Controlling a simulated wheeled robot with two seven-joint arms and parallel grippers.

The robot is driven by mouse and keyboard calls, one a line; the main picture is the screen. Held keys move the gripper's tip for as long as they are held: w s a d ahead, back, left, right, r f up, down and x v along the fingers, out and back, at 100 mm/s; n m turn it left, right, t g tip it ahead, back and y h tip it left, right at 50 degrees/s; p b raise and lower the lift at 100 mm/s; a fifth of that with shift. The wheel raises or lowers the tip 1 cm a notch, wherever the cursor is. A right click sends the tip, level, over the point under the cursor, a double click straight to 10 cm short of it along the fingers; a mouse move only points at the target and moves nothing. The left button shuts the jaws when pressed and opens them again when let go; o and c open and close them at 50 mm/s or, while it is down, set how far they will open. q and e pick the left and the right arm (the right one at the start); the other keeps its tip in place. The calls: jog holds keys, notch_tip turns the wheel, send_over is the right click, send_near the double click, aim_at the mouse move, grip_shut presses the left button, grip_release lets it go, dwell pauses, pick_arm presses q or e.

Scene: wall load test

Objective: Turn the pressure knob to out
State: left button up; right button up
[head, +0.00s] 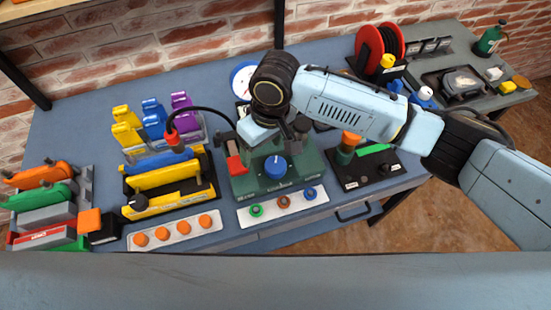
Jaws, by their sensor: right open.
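A round blue knob (275,166) sits on the front of a green machine (247,185) at the middle of the bench. Small lettering below the knob is too small to read, so I cannot tell its setting. My right arm comes in from the right, and its gripper (272,132) hangs over the green machine, just behind and above the blue knob. The right gripper is open, with nothing seen between its fingers, and appears apart from the knob. The gripper and wrist hide the upper part of the machine. My left gripper is not in view.
A yellow device (168,187) and a plate of orange knobs (174,232) are to the left. A black cable with a red end (172,137) arches nearby. A black tray (362,170) stands right.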

aim_at(276, 165)
jog(key=w+d+r+h, duration=0.2)
jog(key=w+d, duration=0.1)
jog(key=shift+m, duration=0.3)
jog(key=f, duration=1.3)
jog(key=shift+s+f, duration=0.15)
jog(key=shift+s, duration=0.05)
jog(key=c, duration=1)
